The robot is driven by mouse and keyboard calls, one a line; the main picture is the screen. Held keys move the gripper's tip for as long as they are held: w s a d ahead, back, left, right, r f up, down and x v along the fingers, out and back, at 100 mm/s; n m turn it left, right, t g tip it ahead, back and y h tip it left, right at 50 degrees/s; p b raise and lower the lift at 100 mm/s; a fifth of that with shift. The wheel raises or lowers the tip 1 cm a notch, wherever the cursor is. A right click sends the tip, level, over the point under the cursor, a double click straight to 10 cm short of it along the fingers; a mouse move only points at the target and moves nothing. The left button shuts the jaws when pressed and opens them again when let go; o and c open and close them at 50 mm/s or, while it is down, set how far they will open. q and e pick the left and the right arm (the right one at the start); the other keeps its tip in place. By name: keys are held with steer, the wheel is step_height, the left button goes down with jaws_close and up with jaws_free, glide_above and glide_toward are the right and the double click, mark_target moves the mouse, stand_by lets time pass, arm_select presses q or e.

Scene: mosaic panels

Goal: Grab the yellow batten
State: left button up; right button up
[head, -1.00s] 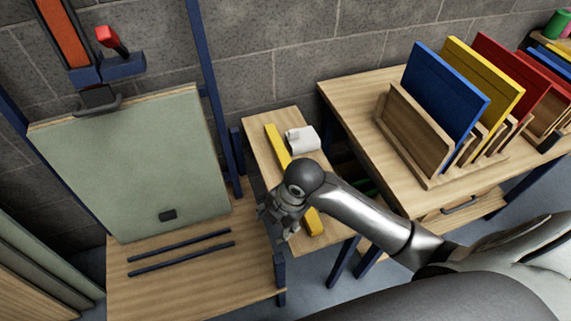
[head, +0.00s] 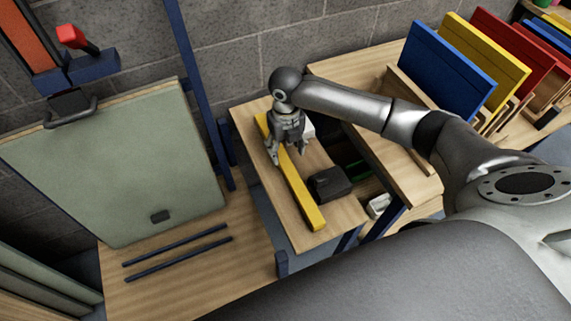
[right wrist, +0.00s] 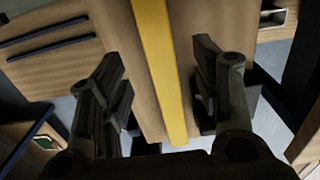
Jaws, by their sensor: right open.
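The yellow batten (head: 301,191) lies lengthwise on a narrow wooden side table (head: 262,197). My right gripper (head: 288,156) is open and points down over the far half of the batten, hiding part of it. In the right wrist view the batten (right wrist: 163,75) runs between the two spread fingers of the right gripper (right wrist: 158,62). Neither finger appears to touch it, and the height of the fingers above it is hard to tell. My left gripper is not in view.
A dark block (head: 329,184) lies right beside the batten. A white item (head: 308,128) is mostly hidden behind my gripper. A grey-green panel (head: 125,165) leans at left, with two dark strips (head: 178,252) before it. Coloured panels (head: 448,72) stand in racks at right.

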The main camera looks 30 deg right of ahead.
mark_target(286, 162)
steer(key=shift+f, duration=2.8)
jaws_close()
